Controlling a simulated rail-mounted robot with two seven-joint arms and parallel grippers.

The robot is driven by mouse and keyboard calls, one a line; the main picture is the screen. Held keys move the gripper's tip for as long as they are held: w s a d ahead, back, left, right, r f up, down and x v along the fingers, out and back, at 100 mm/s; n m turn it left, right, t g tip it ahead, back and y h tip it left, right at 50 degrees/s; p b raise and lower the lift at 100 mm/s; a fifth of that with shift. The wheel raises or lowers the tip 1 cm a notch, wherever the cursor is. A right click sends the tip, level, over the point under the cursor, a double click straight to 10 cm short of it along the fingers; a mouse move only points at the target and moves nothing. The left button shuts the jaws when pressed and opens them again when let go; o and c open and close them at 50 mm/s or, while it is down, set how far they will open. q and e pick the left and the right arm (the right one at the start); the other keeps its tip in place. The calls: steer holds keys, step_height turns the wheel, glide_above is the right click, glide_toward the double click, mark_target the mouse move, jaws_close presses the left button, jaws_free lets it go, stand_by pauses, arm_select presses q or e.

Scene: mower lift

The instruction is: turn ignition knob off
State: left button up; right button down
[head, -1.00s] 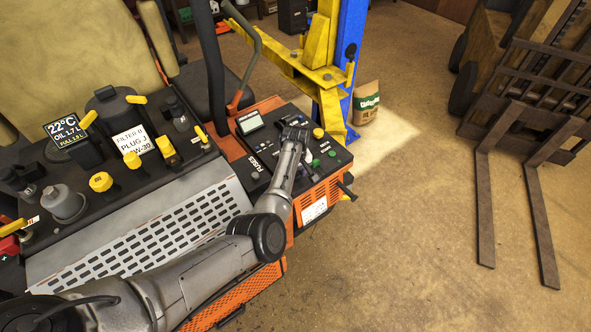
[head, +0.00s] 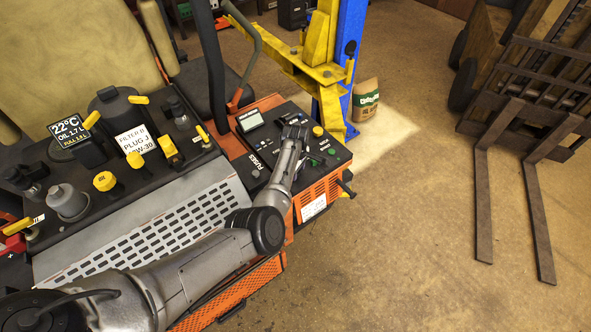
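My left arm reaches in from the lower left. Its gripper (head: 294,132) is over the black control panel (head: 262,150) on the orange mower. I cannot make out its fingers well enough to tell whether they are open or shut. No ignition knob can be picked out; the gripper and wrist cover the middle of the panel, and a knob there would be hidden. A yellow knob (head: 318,131) shows just right of the gripper, and green buttons (head: 331,152) lie to the lower right of it. My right gripper is not in view.
A small display (head: 250,121) sits on the panel's left. Yellow-capped engine parts (head: 104,181) and a perforated grey cover (head: 150,222) lie left of the arm. A yellow and blue lift post (head: 340,70) stands behind. Open floor lies right, before a forklift (head: 520,110).

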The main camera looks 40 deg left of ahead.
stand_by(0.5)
arm_select(q)
steer(key=o, duration=0.9)
steer(key=shift+r, duration=0.15)
steer(key=shift+r+b, duration=0.75)
steer(key=shift+r, duration=6.05)
